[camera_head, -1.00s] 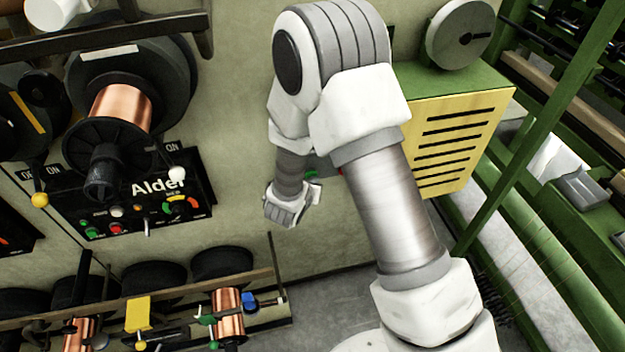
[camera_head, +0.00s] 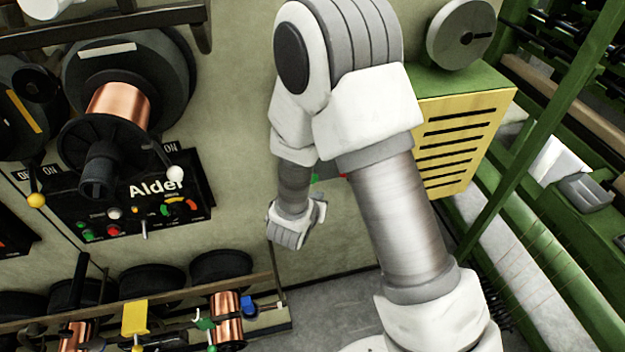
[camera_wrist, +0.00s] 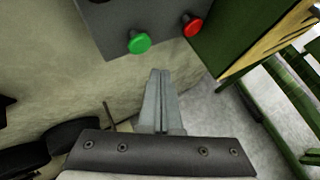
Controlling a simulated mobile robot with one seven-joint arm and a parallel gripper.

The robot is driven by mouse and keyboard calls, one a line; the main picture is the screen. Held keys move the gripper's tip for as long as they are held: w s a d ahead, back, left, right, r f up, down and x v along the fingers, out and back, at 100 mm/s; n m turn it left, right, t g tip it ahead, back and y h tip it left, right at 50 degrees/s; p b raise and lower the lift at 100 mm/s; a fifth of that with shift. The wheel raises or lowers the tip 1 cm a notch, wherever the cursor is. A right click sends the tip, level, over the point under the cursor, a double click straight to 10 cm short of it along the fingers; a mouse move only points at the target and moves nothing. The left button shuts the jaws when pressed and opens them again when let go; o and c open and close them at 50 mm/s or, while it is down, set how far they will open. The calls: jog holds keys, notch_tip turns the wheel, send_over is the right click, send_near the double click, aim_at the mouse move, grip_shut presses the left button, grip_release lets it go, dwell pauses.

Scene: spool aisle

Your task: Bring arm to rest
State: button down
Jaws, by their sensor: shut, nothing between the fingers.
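My arm is folded at the elbow in the middle of the head view, in front of the beige machine wall (camera_head: 235,150). The wrist hangs down left of the forearm, and the fingers are hidden there. In the wrist view my gripper (camera_wrist: 160,75) is shut, with its two grey fingers together and nothing between them. It points toward the wall, below a grey box (camera_wrist: 150,20) with a green button (camera_wrist: 139,43) and a red button (camera_wrist: 192,27). The fingertips appear apart from both buttons.
At left are a copper spool (camera_head: 120,103) and the Alder control panel (camera_head: 130,200) with levers. Below runs a rack (camera_head: 170,303) with smaller spools. At right stand a yellow slotted cabinet (camera_head: 462,140) and a green frame (camera_head: 530,140). Grey floor (camera_head: 335,305) shows below my wrist.

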jog(key=shift+r, duration=0.1)
jog(key=s+d+r+m+g+h, duration=0.25)
jog(key=d+r+m+h, duration=0.25)
jog(key=d+r+m, duration=0.8)
jog(key=s+d+r+m+g, duration=0.4)
jog(key=s+d+r+m, duration=0.3)
jog(key=s+m, duration=0.15)
jog(key=s+a+r+m+t+y, duration=0.1)
jog(key=s+a+r+m+y, duration=0.2)
jog(key=s+m+y, duration=0.1)
jog(key=s+a+r+m+y, duration=0.2)
jog(key=s+r+m+y, duration=0.1)
jog(key=s+m, duration=0.4)
jog(key=shift+s+a+r+m+t+y, duration=0.3)
jog(key=shift+a+r+m+t+y, duration=0.1)
jog(key=shift+r, duration=0.25)
